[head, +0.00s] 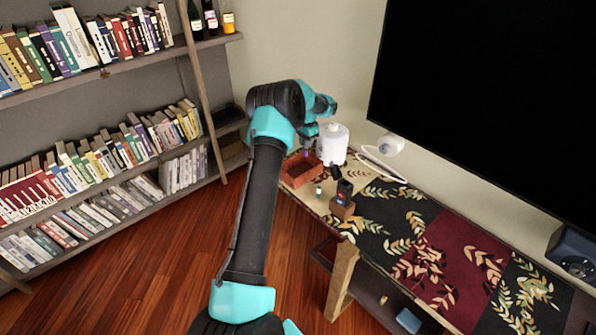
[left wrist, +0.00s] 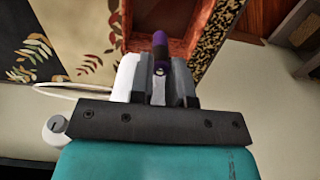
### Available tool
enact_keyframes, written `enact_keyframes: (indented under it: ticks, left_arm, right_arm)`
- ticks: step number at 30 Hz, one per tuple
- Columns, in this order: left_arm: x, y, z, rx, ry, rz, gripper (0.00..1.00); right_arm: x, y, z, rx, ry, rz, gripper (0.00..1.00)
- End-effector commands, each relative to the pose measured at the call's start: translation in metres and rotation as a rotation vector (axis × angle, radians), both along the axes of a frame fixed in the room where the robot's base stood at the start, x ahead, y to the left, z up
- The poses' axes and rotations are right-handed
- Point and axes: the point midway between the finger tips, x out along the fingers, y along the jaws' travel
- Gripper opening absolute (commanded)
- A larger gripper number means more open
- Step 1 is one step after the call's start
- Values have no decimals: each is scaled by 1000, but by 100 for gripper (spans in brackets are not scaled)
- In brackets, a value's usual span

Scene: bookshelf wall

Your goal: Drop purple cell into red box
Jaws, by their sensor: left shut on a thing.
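The purple cell (left wrist: 159,42) stands out from between the fingers of my left gripper (left wrist: 160,68) in the left wrist view; the gripper is shut on it. The red box (left wrist: 186,22), an open reddish tray, lies beyond the cell in that view. In the head view the red box (head: 302,179) sits at the far left end of the patterned table, and my left gripper (head: 307,149) is above its back part. The purple cell (head: 306,154) shows there only as a small spot. It appears above the box, apart from its floor. My right gripper is in neither view.
A white canister (head: 332,148) stands close right of the box. A small teal-and-white cell (head: 319,191) and a dark device on a wooden block (head: 342,210) are in front. A white round object (head: 391,145) with a cable is behind. The table's right part is clear.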

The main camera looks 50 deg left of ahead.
Motion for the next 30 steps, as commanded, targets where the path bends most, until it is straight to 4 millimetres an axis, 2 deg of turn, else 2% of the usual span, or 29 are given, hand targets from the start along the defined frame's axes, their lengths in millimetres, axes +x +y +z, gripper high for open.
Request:
enact_keyframes:
  ticks: [1, 6, 19, 23, 30]
  left_arm:
    - [-7, 9, 1, 0, 0, 7, 0]
    - [-16, 20, 3, 1, 0, 15, 0]
    - [-17, 21, 1, 1, 0, 15, 0]
    - [-17, 20, -6, 0, 2, 15, 0]
    - [-17, 20, -29, 0, 1, 16, 0]
  right_arm:
    - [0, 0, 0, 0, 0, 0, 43]
    - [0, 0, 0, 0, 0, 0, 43]
    - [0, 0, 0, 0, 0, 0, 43]
    - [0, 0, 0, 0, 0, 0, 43]
    - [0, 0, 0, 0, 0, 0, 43]
